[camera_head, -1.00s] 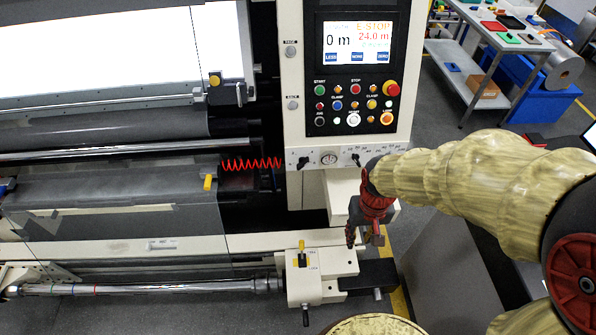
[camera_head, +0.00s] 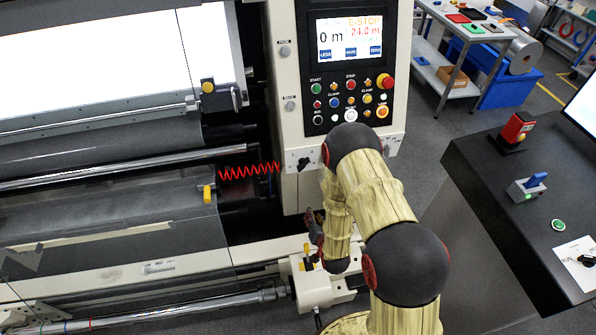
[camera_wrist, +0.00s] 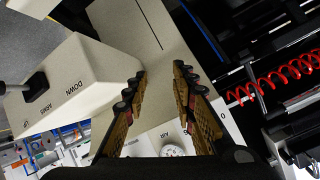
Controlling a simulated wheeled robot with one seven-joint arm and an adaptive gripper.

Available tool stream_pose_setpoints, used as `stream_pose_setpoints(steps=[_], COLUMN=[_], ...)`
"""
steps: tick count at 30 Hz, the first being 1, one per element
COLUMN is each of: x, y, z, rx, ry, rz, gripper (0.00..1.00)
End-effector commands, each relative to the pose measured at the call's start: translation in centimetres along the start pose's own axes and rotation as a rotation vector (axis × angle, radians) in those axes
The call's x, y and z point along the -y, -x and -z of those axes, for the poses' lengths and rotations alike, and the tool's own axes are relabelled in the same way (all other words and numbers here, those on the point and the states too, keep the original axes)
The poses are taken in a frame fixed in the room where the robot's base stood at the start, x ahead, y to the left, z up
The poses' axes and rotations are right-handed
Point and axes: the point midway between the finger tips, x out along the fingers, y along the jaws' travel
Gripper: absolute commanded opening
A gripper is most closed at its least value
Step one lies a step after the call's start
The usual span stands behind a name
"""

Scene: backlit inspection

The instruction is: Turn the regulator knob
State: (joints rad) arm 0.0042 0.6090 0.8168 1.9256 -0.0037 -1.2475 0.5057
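A black knob (camera_head: 303,163) sits on the white lower strip of the machine's control panel in the head view. The frames do not settle which is the regulator knob. The round gauge between them is hidden behind my arm in the head view; a gauge (camera_wrist: 172,151) shows between my finger bases in the wrist view. My gripper (camera_wrist: 160,74) is open and empty, its fingers apart over white machine housing.
A housing marked DOWN, ARMS and UP (camera_wrist: 85,85) with a black lever is close left of my fingers in the wrist view. A red coiled hose (camera_wrist: 275,83) is to the right. A dark desk (camera_head: 480,180) with a switch box stands right of my arm.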

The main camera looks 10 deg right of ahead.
Motion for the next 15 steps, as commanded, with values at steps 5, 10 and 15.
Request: stream_pose_setpoints(steps=[5,10,15], x=[4.3,6.4,6.9], y=[0.5,2.3,2.3], z=[7.8,11.5,12.5], rx=[-0.283,-0.418,-0.443], ry=[-0.094,-0.156,-0.189], rz=[0.175,0.278,0.305], gripper=[0.27,0.27,0.27])
